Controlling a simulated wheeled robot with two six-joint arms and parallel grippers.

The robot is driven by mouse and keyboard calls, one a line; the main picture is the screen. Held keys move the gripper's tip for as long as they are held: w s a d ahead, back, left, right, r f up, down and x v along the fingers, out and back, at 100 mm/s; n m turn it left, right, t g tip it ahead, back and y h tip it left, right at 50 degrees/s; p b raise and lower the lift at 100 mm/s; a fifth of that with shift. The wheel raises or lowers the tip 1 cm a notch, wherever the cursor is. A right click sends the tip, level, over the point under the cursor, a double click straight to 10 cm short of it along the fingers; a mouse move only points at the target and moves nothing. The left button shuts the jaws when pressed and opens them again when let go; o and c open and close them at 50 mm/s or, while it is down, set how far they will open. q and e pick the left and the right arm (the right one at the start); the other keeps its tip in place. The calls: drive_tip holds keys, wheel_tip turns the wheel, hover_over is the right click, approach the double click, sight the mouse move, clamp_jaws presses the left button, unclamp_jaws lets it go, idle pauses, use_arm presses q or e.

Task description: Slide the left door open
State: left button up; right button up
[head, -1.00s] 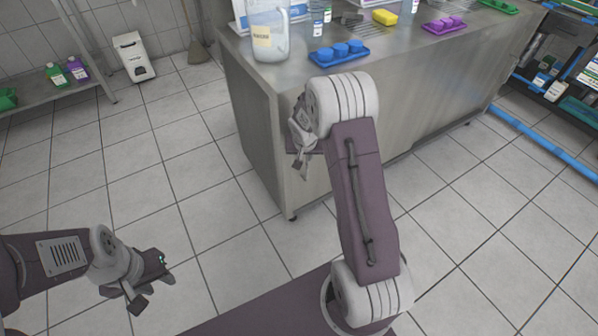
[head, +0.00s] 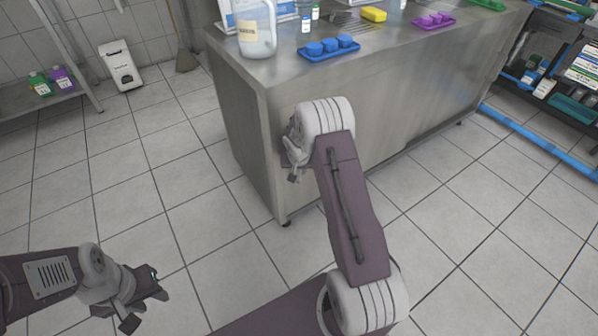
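No door can be made out for certain in the head view. A stainless steel counter (head: 400,125) stands ahead, with plain metal faces and no handle that I can see. My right gripper (head: 291,172) is in front of the counter's near face, close to its left corner; it is partly hidden behind my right arm's wrist, and I cannot tell whether it touches or is open. My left gripper (head: 145,305) is low at the left, over the floor and away from the counter. Its fingers are small and dark, and their opening is unclear.
On the counter are a jug (head: 257,30), a blue tray (head: 328,50), a yellow sponge (head: 374,14) and a purple tray (head: 433,21). A shelf (head: 45,97) stands at the left, a rack with blue pipes (head: 540,140) at the right. The tiled floor (head: 110,195) between is clear.

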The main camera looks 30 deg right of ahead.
clamp_jaws()
idle(1.4)
